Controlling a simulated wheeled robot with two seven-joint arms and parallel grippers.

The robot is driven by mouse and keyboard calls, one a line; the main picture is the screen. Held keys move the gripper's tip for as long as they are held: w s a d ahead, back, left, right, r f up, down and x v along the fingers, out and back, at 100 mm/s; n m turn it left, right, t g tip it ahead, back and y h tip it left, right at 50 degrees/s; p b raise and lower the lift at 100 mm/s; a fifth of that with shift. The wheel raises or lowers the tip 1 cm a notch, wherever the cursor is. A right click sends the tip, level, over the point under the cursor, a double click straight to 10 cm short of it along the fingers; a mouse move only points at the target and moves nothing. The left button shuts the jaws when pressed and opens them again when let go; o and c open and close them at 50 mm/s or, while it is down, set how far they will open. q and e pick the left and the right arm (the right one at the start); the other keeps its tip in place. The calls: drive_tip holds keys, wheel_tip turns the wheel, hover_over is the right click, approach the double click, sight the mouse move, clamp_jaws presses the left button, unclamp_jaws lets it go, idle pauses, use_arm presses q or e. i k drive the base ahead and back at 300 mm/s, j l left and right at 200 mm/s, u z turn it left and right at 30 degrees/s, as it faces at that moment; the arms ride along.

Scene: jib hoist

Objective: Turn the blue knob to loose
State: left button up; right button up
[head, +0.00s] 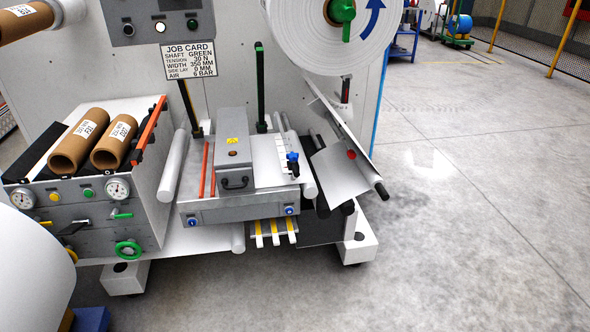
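A blue knob (292,157) stands at the right end of the grey slitter-like unit (240,208), beside a pale scale strip (290,143). Two small round blue dials with white marks sit on the unit's front face, one at the left (192,222) and one at the right (290,210). The markings are too small to read, so I cannot tell which setting any of them shows. Neither of my grippers is in view.
A hinged grey box (233,155) with a black handle sits on the unit. At left, a cabinet (90,215) carries cardboard cores, gauges and a green handwheel (128,249). A large white roll (335,35) hangs above right. The floor (470,190) at right is clear.

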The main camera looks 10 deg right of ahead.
sight(293, 157)
drive_tip(key=i+j, duration=0.15)
drive_tip(key=i, duration=0.4)
drive_tip(key=i+j, duration=0.15)
drive_tip(key=i, duration=0.4)
drive_tip(key=z, duration=1.65)
